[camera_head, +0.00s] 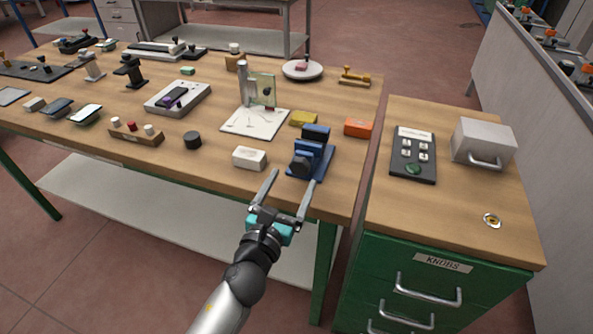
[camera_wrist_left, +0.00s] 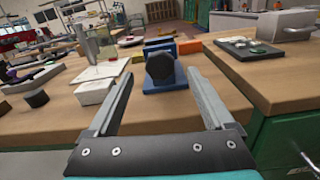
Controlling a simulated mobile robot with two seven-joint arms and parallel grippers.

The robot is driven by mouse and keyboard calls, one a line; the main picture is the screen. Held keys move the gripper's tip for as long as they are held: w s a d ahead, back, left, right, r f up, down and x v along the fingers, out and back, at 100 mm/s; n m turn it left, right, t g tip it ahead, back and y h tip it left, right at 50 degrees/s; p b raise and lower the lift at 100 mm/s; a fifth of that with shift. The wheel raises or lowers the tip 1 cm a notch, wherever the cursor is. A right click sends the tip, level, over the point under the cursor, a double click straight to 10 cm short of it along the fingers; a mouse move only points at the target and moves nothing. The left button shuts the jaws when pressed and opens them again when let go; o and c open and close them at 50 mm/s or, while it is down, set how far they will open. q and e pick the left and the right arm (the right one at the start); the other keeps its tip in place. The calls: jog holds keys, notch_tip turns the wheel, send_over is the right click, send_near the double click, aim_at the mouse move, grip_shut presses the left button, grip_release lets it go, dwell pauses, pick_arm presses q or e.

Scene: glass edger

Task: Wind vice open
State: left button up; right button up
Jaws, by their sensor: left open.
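The blue vice (camera_head: 312,158) stands near the front right corner of the wooden bench. Its dark hexagonal knob (camera_head: 300,164) faces the front edge; the knob also shows in the left wrist view (camera_wrist_left: 160,68), in front of the blue vice body (camera_wrist_left: 172,76). My left gripper (camera_head: 294,180) is open, with its two fingers apart and pointing at the vice from the front. In the left wrist view the gripper (camera_wrist_left: 160,85) has the knob ahead, between the lines of its fingers. The fingers do not appear to touch the knob. My right gripper is not in view.
A white block (camera_head: 249,158) lies just left of the vice. An orange box (camera_head: 358,127) and a yellow block (camera_head: 303,118) lie behind it. A green drawer cabinet (camera_head: 440,275) with a keypad panel (camera_head: 413,154) stands to the right, across a narrow gap.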

aim_at(298, 169)
pick_arm(q)
jog(key=shift+x, duration=1.95)
grip_shut()
jog(key=shift+n, duration=0.4)
